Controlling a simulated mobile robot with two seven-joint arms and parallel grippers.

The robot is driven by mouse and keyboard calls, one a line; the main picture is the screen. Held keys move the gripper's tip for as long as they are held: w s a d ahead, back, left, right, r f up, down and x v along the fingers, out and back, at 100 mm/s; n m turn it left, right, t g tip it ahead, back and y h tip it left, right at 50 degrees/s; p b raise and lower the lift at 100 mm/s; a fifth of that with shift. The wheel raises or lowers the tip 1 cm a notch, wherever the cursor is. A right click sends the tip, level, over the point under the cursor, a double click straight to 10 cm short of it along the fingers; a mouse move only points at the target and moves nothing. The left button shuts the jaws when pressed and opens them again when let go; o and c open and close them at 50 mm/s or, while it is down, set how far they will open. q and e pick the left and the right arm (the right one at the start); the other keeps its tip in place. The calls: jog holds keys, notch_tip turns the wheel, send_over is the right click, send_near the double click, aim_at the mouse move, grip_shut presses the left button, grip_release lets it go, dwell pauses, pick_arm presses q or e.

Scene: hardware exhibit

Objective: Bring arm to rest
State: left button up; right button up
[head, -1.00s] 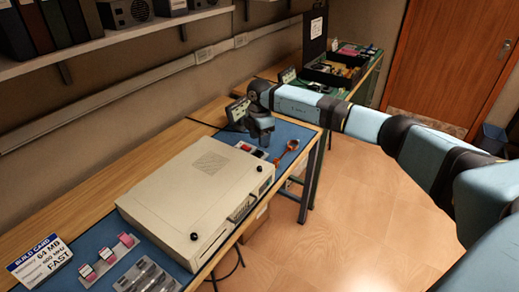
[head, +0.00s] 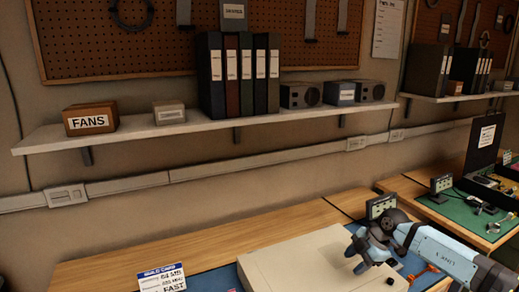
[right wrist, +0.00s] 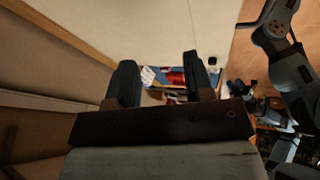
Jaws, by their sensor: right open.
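My right arm (head: 440,258) comes in from the lower right of the head view. Its gripper (head: 376,267) is over the right end of the beige computer case (head: 305,266) on the wooden bench. In the right wrist view the two dark fingers of the right gripper (right wrist: 160,78) stand apart with nothing held between them. The pale case (right wrist: 150,35) fills the upper middle beyond them. My left gripper is not in view.
A build card (head: 162,279) stands left of the case. A small display (head: 380,205) stands behind the gripper. A shelf (head: 205,129) with binders and boxes runs along the wall above. A green mat (head: 470,215) with parts lies on the far bench.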

jog(key=s+a+n+t+y, duration=0.1)
jog(key=s+a+y, duration=0.15)
jog(key=a, duration=0.45)
jog(key=s+a+t+y, duration=0.1)
jog(key=s+a+y, duration=0.1)
jog(key=a+y, duration=0.35)
jog(key=s+a+r+m+t+y, duration=0.2)
jog(key=s+a+r+m+t, duration=0.3)
jog(key=a+r+t, duration=0.3)
jog(key=s+d+f+m+t+h, duration=0.1)
jog(key=s+d+f+m+h, duration=0.2)
jog(key=s+d+m+h, duration=0.4)
jog(key=s+d+f+m+t+h, duration=0.1)
jog(key=s+d+f+m+h, duration=0.35)
jog(key=d+m+h, duration=0.4)
jog(key=s+d+f+g, duration=0.1)
jog(key=s+f+g, duration=0.3)
jog(key=s, duration=0.7)
jog(key=s+d+f+g, duration=0.1)
jog(key=s+g, duration=0.5)
jog(key=s, duration=0.5)
jog(key=w+a+f+n+t+y+p, duration=0.1)
jog(key=w+a+f+t+y+p, duration=0.2)
jog(key=w+a+f+t, duration=0.3)
notch_tip(320, 180, down, 3)
jog(key=shift+w+a+f+t+p, duration=0.15)
jog(key=shift+a+t+p, duration=0.2)
jog(key=shift+t+p, duration=0.45)
